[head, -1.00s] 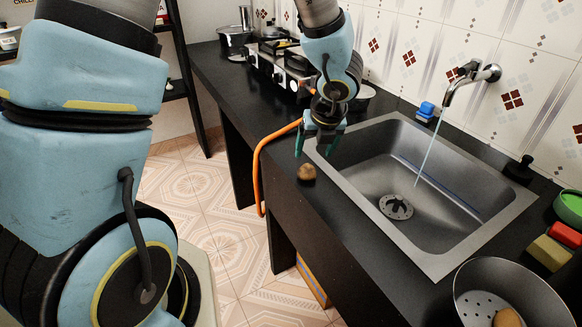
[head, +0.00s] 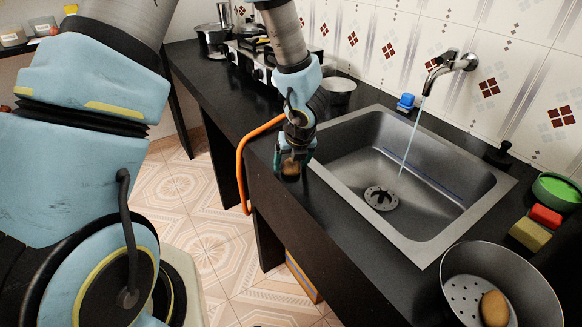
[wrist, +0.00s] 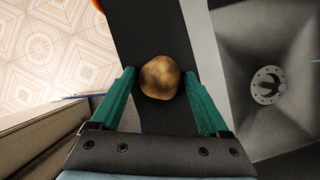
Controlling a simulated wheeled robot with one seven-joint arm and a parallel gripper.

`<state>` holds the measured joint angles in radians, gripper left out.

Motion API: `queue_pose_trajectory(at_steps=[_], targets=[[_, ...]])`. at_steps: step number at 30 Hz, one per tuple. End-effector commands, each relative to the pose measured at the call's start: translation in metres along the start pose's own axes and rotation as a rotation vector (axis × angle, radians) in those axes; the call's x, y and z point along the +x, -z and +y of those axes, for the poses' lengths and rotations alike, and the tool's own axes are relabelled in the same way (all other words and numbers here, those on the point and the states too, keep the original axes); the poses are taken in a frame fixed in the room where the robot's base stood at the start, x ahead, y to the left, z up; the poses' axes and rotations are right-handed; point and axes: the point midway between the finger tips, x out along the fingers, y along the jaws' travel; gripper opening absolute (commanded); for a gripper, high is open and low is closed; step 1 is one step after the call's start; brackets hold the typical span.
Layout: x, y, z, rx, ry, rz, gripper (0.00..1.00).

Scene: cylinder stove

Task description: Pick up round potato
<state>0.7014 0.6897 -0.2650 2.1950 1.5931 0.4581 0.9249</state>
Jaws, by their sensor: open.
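A round brown potato (head: 290,168) sits on the black countertop (head: 262,200) just left of the sink. It also shows in the wrist view (wrist: 160,77), between the fingertips. My gripper (head: 292,160) is low over the counter with its green fingers (wrist: 161,85) open, one on each side of the potato. The left finger looks close to the potato and the right one has a small gap; I cannot tell whether either touches.
The metal sink (head: 432,242) with running water is to the right. A bowl (head: 545,275) holding another potato (head: 494,308) is at the lower right. An orange hose (head: 241,170) hangs over the counter's front edge. A stove (head: 262,68) stands at the back.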

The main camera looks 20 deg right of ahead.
Motion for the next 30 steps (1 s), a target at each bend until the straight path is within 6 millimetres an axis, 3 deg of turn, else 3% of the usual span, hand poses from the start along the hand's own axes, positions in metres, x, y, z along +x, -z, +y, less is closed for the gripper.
queue_pose_trajectory(at_steps=[2, 20, 30], targets=[[0.000, 0.000, 0.000, 0.000, 0.000, 0.000, 0.74], [-0.001, 0.000, 0.000, 0.000, 0.000, 0.000, 0.07], [-0.010, -0.005, 0.000, -0.002, 0.001, -0.003, 0.06]])
